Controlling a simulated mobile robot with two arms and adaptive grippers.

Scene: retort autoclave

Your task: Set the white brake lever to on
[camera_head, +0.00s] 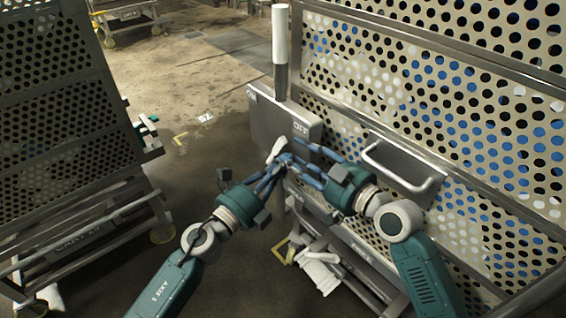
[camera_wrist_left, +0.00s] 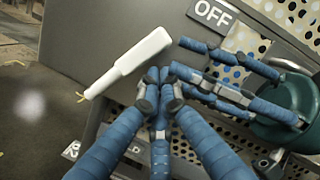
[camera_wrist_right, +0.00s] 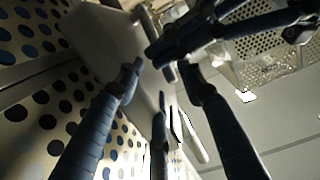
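The white brake lever (camera_head: 277,149) sits low on the front of a grey plate (camera_head: 283,117), tilted, and shows large in the left wrist view (camera_wrist_left: 130,62). An OFF label (camera_wrist_left: 213,13) is on the plate to its upper right. My left gripper (camera_head: 283,165) has its fingertips drawn together; in the left wrist view (camera_wrist_left: 162,82) they are just below the lever, with no grip on it visible. My right gripper (camera_head: 302,160) is to the right of the lever, its fingers apart and empty, as the right wrist view (camera_wrist_right: 160,75) shows.
A perforated cart wall with a grey bar handle (camera_head: 405,168) stands at right. A white-topped post (camera_head: 281,40) rises behind the plate. Another perforated cart (camera_head: 65,120) stands at left. Floor (camera_head: 205,130) is open between the carts. The two grippers are very close together.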

